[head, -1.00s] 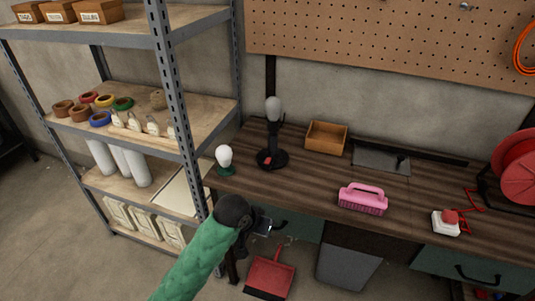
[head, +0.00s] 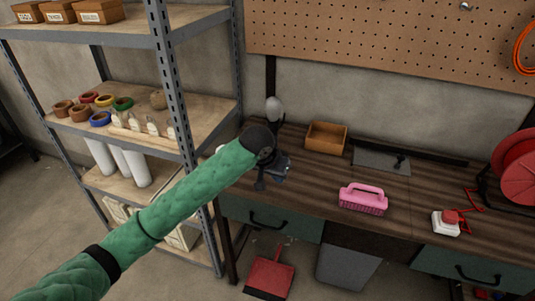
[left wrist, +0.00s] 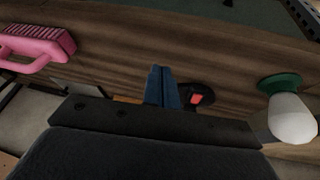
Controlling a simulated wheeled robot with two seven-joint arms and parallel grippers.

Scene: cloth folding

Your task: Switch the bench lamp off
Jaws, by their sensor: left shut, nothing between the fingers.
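The bench lamp (head: 274,107) stands upright on the bench. Its pale head shows above my left arm in the head view, and its base is hidden there by my gripper. In the left wrist view the lamp's dark round base (left wrist: 207,89) shows with a red switch (left wrist: 196,98) on it. My left gripper (head: 283,171) is over the bench at the base. Its blue fingers (left wrist: 162,72) are shut and empty, just beside the switch in the wrist view; I cannot tell whether they touch anything. My right gripper is not in view. I cannot tell whether the lamp is lit.
A white bulb (left wrist: 292,119) on a green base stands close to the lamp. A metal shelf post (head: 170,75) rises at the left.

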